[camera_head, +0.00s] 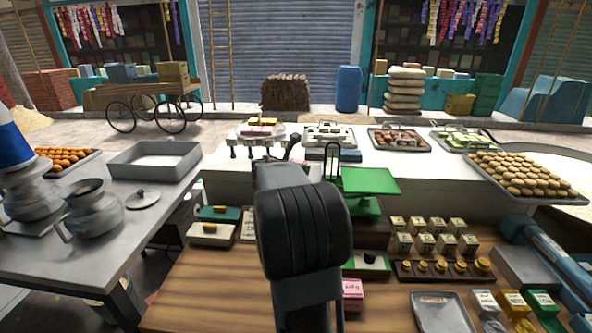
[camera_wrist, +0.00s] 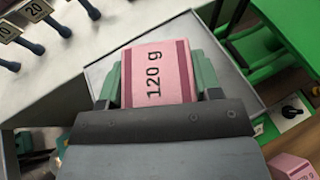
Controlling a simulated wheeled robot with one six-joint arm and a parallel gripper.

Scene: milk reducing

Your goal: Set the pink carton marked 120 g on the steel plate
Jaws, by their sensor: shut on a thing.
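The pink carton marked 120 g (camera_wrist: 155,72) is between the two fingers of my gripper (camera_wrist: 158,78) in the wrist view, its label facing the camera. My gripper is shut on it. A grey steel plate (camera_wrist: 245,88) shows around and beneath the carton in the wrist view. I cannot tell whether the carton touches the plate. In the head view my dark arm hides the carton and most of the plate area.
A green pan on a stand (camera_head: 370,181) is just right of my arm. Another pink carton (camera_head: 352,288) lies nearer, with a steel tray (camera_head: 442,314) to its right. Numbered dark-handled pieces (camera_wrist: 35,12) are at the wrist view's upper left. Small cartons and brass weights stand at right.

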